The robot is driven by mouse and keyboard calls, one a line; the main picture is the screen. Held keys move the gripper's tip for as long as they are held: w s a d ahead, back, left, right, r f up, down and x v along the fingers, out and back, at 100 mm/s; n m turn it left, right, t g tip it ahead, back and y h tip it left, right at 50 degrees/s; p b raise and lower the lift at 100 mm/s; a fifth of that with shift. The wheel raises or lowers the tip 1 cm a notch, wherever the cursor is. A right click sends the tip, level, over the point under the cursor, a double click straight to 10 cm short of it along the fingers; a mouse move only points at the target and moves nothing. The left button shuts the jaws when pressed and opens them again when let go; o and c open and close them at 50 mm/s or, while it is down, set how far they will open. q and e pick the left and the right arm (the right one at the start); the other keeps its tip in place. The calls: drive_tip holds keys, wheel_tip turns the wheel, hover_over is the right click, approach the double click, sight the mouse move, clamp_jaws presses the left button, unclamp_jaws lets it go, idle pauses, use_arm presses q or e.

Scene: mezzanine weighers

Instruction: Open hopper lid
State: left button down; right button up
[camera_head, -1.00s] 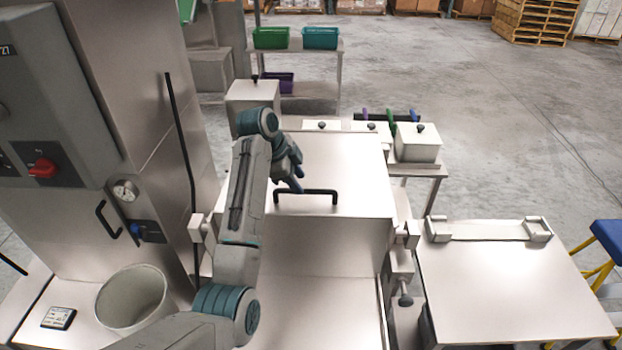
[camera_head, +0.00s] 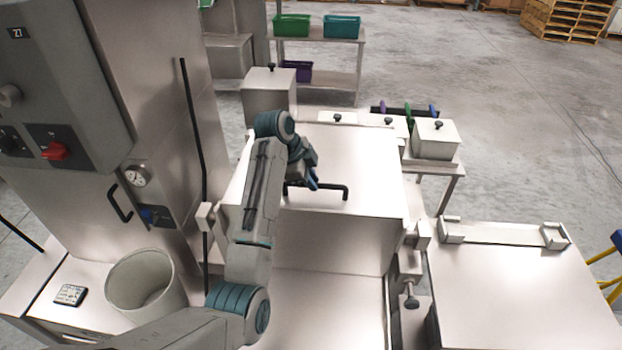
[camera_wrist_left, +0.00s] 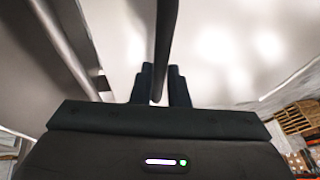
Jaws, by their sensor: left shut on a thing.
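The hopper lid (camera_head: 365,160) is a broad, shiny metal panel in the middle of the head view. It lies over the hopper body (camera_head: 340,242), and I see no clear gap along its front edge. A black bar handle (camera_head: 335,192) stands near that edge. My left gripper (camera_head: 310,180) reaches over the lid from the left and is shut on the left part of the handle, partly hiding it. In the left wrist view, the dark bar (camera_wrist_left: 165,45) runs between the two fingers (camera_wrist_left: 160,90). My right gripper is out of view.
A tall control cabinet (camera_head: 150,90) stands close on the left, with a bucket (camera_head: 143,285) below it. A metal table (camera_head: 520,290) is at the right. Lidded boxes (camera_head: 435,140) and a shelf with bins (camera_head: 342,27) stand behind. Open floor lies at back right.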

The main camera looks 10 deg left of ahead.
use_arm(q)
drive_tip(key=w+r, duration=0.5)
drive_tip(key=r, duration=0.5)
drive_tip(key=w+r, duration=0.5)
drive_tip(key=r, duration=0.5)
